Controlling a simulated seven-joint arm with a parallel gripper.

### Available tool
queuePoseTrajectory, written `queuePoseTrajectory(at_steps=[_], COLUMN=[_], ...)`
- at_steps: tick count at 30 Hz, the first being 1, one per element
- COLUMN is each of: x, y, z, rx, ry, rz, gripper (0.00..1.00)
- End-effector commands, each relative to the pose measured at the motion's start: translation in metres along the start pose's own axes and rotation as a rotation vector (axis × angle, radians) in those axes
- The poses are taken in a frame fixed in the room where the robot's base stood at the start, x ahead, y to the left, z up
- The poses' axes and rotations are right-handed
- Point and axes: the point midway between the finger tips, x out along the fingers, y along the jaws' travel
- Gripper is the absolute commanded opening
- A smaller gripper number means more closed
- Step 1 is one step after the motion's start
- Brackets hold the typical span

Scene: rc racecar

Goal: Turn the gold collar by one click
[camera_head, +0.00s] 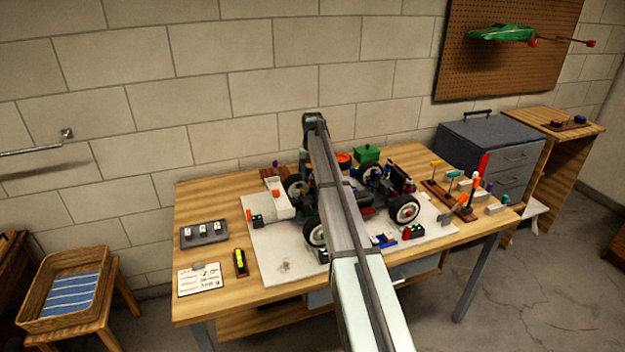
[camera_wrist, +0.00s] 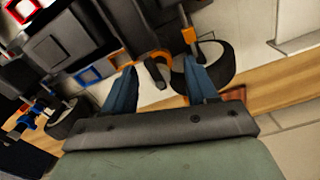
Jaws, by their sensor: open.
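The RC car shows in the head view with its wheels (camera_head: 404,209) on a pale board (camera_head: 280,262), partly covered by my arm. In the wrist view, my gripper (camera_wrist: 160,82) is open, its two blue fingers apart with nothing held between them. Just beyond the fingertips is a curved orange-gold part (camera_wrist: 161,56), partly behind a dark piece. An orange block on a rod (camera_wrist: 189,36) stands near a black tyre (camera_wrist: 218,66) by the right finger. I cannot tell for sure which part is the gold collar. My gripper is hidden in the head view.
A wooden rack of coloured-handled tools (camera_head: 450,198) stands at the right of the table. A green box (camera_head: 367,153) is at the back. A grey tray (camera_head: 204,235), a card (camera_head: 199,280) and a yellow-and-black item (camera_head: 240,262) lie at the left.

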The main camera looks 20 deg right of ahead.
Motion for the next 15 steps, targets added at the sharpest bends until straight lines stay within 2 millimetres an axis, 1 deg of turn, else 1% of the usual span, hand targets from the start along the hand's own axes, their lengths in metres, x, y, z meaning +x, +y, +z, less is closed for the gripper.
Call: queuePoseTrajectory(at_steps=[1,6,15], x=[0.006,0.018,0.023], y=[0.000,0.000,0.000], z=[0.000,0.000,0.000], rx=[0.000,0.000,0.000], ry=[-0.001,0.000,0.001], rz=[0.000,0.000,0.000], gripper=[0.57,0.57,0.57])
